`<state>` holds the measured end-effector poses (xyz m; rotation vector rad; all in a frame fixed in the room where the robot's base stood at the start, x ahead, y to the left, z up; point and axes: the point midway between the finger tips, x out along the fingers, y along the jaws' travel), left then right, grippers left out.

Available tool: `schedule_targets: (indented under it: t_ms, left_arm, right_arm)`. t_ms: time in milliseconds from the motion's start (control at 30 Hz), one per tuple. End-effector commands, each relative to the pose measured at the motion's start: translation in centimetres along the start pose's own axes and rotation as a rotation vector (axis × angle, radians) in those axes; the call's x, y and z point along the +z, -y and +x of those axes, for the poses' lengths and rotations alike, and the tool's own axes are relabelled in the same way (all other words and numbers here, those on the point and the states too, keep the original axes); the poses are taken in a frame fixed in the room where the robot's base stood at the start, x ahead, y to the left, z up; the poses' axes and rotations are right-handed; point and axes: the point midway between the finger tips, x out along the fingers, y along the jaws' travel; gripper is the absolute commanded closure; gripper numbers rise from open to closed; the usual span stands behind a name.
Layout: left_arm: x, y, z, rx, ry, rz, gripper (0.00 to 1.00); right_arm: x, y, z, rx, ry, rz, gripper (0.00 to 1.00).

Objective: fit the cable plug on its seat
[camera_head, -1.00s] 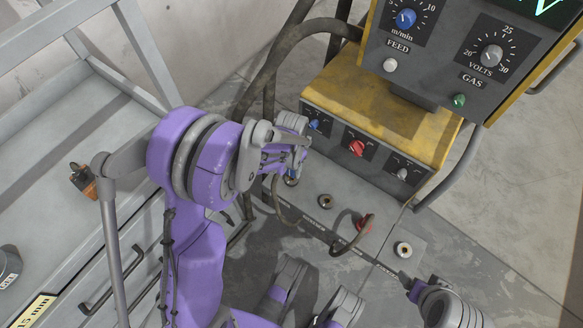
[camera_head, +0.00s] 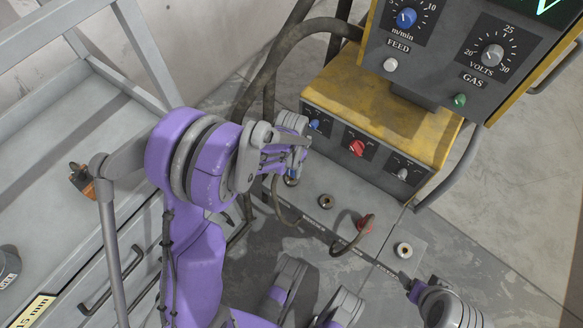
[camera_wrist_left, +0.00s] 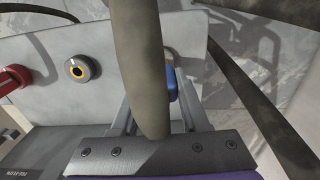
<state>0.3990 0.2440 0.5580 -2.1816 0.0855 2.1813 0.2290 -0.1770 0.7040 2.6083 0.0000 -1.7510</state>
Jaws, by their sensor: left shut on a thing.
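My left gripper (camera_head: 292,172) is shut on a blue cable plug, which also shows in the left wrist view (camera_wrist_left: 172,84) between the fingers. A thick dark cable in front hides much of the plug there. In the head view the gripper hangs over the left end of the grey panel, and the fingers mostly hide the plug. A round seat with a brass-coloured ring (camera_head: 326,201) is bare beside it, also in the left wrist view (camera_wrist_left: 78,70). I cannot tell whether the plug touches a seat. Part of my right arm shows at the lower right; its fingers are unclear.
A red plug (camera_head: 364,226) with a curved cable sits on the panel, and another round fitting (camera_head: 404,250) lies right of it. The yellow machine (camera_head: 380,105) with knobs stands behind. A grey cart (camera_head: 70,165) with a small orange-brown item (camera_head: 82,180) is at the left.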

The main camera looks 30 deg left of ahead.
Motion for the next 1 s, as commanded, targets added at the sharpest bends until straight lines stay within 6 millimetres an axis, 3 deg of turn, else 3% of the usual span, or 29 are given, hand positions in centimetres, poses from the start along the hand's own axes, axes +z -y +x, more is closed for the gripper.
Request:
schedule_targets:
  t_ms: [1000]
  left_arm:
    - [0.0,0.0,1.8,0.000,0.000,0.000,1.00]
  right_arm:
    - [0.4,0.0,1.6,0.000,0.005,0.000,0.20]
